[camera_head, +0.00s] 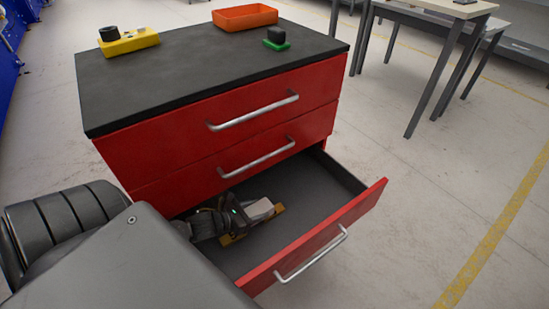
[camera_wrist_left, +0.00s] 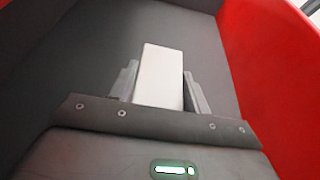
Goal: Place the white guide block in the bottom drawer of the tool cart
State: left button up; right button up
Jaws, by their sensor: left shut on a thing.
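The bottom drawer (camera_head: 330,187) of the red tool cart is pulled open, with a dark grey floor and a red front. My left gripper (camera_head: 258,209) is low inside the drawer, near its left part. It is shut on the white guide block (camera_head: 262,206). In the left wrist view the block (camera_wrist_left: 160,75) sits between the two grey fingers, with the drawer floor (camera_wrist_left: 205,45) behind it. I cannot tell whether the block touches the floor. My right gripper is not in view.
A tan-yellow piece (camera_head: 232,239) shows under and beside my left gripper. The two upper drawers (camera_head: 240,155) are shut above it. The drawer's right part is clear.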

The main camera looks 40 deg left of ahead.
pick_arm(q)
jog(key=w+d, duration=0.1)
jog(key=w, duration=0.4)
jog(key=w+d+b, duration=0.1)
jog(key=w+d, duration=0.1)
jog(key=w, duration=0.3)
jog(key=w+d, duration=0.1)
jog(key=w, duration=0.5)
jog(key=shift+d, duration=0.4)
jog(key=shift+w+d, duration=0.1)
jog(key=shift+w, duration=0.25)
jog(key=shift+f+b, duration=0.75)
jog(key=shift+f, duration=0.95)
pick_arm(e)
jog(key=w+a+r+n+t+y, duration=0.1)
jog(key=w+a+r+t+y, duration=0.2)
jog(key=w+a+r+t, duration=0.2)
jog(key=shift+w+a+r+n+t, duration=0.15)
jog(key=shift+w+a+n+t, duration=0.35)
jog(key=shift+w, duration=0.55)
pick_arm(q)
jog(key=shift+f, duration=0.1)
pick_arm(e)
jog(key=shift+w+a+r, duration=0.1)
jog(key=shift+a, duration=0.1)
pick_arm(q)
jog(key=o, duration=1.1)
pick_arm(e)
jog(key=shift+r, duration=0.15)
